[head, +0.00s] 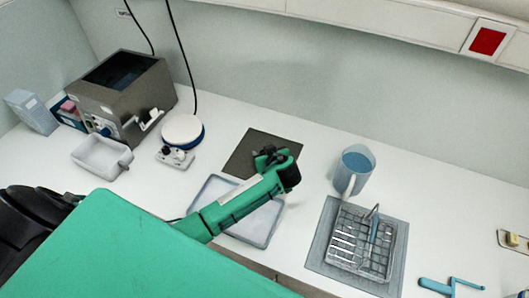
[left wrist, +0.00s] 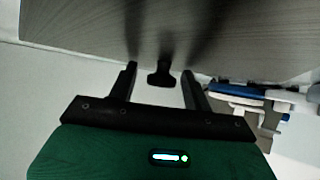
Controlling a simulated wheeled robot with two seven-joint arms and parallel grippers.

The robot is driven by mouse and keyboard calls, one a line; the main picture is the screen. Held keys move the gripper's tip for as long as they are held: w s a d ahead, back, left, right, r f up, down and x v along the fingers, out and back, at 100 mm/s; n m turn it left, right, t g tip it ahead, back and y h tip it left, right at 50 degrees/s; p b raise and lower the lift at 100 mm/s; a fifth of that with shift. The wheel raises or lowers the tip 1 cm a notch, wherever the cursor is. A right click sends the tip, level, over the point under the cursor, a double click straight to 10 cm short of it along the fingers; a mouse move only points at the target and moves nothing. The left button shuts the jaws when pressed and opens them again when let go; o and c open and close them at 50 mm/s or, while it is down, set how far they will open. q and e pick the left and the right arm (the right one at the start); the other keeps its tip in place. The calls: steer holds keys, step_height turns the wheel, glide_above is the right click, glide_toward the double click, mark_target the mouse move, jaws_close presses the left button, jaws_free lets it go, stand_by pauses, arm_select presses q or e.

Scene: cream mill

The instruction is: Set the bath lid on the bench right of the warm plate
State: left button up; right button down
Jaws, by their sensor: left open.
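The bath (head: 133,118) is the dark metal box at the back left, and its top is uncovered. The warm plate (head: 183,129), with a round white top and blue base, stands right of it. The bath lid (head: 246,158) is a dark square sheet that looks flat on the bench, right of the warm plate. My left gripper (head: 268,155) is over the lid and hides part of it. In the left wrist view the lid (left wrist: 90,32) fills the top, and its black knob (left wrist: 161,75) sits between my open fingers (left wrist: 160,72), with gaps on both sides.
A shallow tray (head: 258,236) lies under my left arm, close to the lid. A blue jug (head: 355,168) and a wire rack (head: 362,243) on a grey mat (head: 318,248) stand to the right. A white tub (head: 101,160) is in front of the bath. Bench behind the lid is clear.

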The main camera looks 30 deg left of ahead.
arm_select(q)
steer(key=shift+r, duration=0.25)
steer(key=b+v, duration=0.3)
steer(key=v, duration=0.8)
steer(key=shift+d, duration=0.2)
steer(key=shift+s+d+r, duration=0.15)
steer(key=shift+s+r, duration=0.05)
steer(key=shift+s, duration=0.05)
steer(key=shift+r, duration=0.1)
